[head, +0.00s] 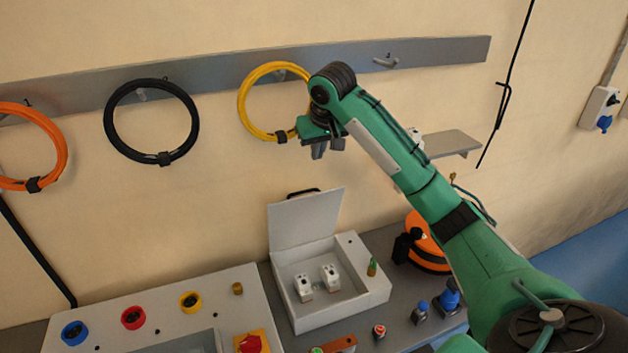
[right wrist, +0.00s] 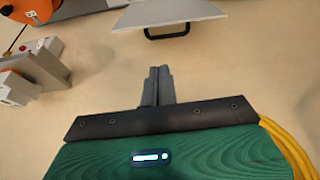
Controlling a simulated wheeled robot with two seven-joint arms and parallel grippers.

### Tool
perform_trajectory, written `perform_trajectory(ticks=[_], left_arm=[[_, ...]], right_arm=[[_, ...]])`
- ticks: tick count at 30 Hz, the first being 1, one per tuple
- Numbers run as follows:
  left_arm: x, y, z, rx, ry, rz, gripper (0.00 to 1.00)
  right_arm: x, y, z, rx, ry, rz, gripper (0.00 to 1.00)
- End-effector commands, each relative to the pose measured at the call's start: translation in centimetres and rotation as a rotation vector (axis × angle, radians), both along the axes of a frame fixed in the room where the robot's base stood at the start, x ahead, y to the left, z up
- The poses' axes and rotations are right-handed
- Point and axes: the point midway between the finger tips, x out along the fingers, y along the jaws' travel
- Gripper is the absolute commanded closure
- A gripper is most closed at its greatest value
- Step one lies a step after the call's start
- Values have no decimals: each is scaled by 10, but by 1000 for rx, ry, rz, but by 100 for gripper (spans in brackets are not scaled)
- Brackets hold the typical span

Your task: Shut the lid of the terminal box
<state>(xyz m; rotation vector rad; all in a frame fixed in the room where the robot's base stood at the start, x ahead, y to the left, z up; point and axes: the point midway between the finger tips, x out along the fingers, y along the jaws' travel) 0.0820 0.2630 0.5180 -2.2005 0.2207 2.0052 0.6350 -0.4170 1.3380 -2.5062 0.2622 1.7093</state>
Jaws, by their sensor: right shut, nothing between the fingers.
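The terminal box (head: 345,300) is a light grey open box on the bench, with two white parts inside. Its lid (head: 305,219) stands raised at the back, near the wall, with a black handle on its top edge. In the right wrist view the lid (right wrist: 168,14) and its black handle (right wrist: 167,32) show at the top, beyond the fingertips. My right gripper (head: 328,150) is shut and empty, in the air above the lid and in front of the yellow cable coil. Its closed fingers also show in the right wrist view (right wrist: 157,85). My left gripper is not in view.
A control panel (head: 215,300) with coloured knobs stands left of the box. An orange and black device (head: 428,245) stands right of it. Cable coils, among them a black one (head: 150,122), hang from a wall rail. A small shelf (head: 452,143) is behind my right arm.

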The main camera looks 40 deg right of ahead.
Motion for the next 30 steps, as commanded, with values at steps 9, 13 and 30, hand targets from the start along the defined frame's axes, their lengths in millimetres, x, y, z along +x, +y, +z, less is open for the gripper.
perform_trajectory(ticks=[9,13,30], left_arm=[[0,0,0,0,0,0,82],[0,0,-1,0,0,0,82],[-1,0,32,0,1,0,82]], right_arm=[[0,-20,36,17,-9,-55,100],[6,-20,22,20,-8,-53,100],[48,-33,-84,16,-4,-56,100]])
